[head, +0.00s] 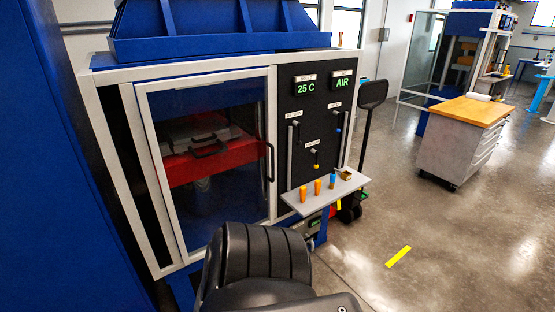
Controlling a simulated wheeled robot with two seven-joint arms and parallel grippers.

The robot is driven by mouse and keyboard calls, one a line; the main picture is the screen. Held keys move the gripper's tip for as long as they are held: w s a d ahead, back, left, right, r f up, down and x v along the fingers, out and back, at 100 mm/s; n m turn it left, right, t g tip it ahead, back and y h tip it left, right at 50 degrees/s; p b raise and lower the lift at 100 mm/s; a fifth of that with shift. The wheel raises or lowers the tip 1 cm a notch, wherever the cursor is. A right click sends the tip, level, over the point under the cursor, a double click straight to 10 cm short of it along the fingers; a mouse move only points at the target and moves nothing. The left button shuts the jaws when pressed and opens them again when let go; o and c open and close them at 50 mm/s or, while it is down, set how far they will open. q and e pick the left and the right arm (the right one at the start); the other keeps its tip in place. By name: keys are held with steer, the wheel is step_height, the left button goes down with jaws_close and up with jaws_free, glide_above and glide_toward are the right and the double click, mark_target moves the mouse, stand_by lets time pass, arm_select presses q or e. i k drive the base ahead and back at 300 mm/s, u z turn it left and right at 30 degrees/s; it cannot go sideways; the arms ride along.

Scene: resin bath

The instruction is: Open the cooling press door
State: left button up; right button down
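The cooling press (108,150) stands at the left and centre of the head view, with a white frame and a blue top. Its door (155,165) is a clear pane in a white frame and appears shut. A dark vertical handle (270,162) sits on the door's right edge. Through the pane I see a red part (185,170) with a black handle and grey pieces on top. Neither of my grippers is in view. A black ribbed part, probably of my own arm, shows at the bottom centre, in front of the press's lower edge.
Right of the door is a black control panel (300,115) with levers and displays reading 25 C and AIR. A small shelf (343,186) below it juts out, holding orange and blue items. A wood-topped cabinet (455,140) stands further right.

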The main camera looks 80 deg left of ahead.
mark_target(141, 89)
steer(key=u, duration=0.9)
steer(key=i, duration=1.15)
steer(key=u, duration=1.1)
